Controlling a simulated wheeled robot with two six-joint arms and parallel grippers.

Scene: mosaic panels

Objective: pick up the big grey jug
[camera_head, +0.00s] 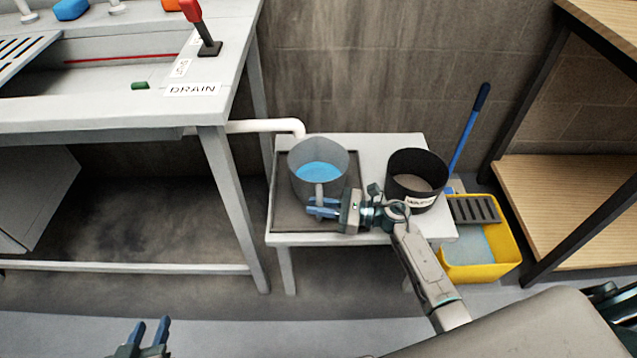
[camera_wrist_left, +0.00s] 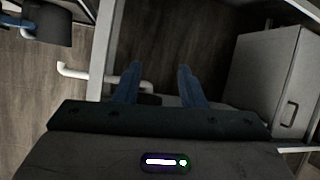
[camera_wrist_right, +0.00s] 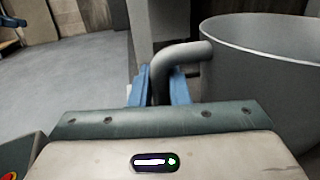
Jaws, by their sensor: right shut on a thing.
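The big grey jug (camera_head: 334,158) stands upright on a small white table, on a dark mat under the white pipe's end. It holds blue liquid. My right gripper (camera_head: 318,207) is shut on the jug's handle, at the jug's near side. In the right wrist view the grey handle (camera_wrist_right: 163,85) passes between the blue fingers (camera_wrist_right: 158,88), with the jug's wall (camera_wrist_right: 262,75) to the right. My left gripper (camera_head: 150,335) is open and empty, low at the bottom left, far from the jug. Its spread fingers show in the left wrist view (camera_wrist_left: 158,85).
A black bucket (camera_head: 418,163) with a label stands right of the jug on the white table (camera_head: 376,145). A yellow mop bucket (camera_head: 508,240) is on the floor further right, before wooden shelving (camera_head: 570,205). A white drain pipe (camera_head: 265,126) leads from the sink bench (camera_head: 110,112) at left.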

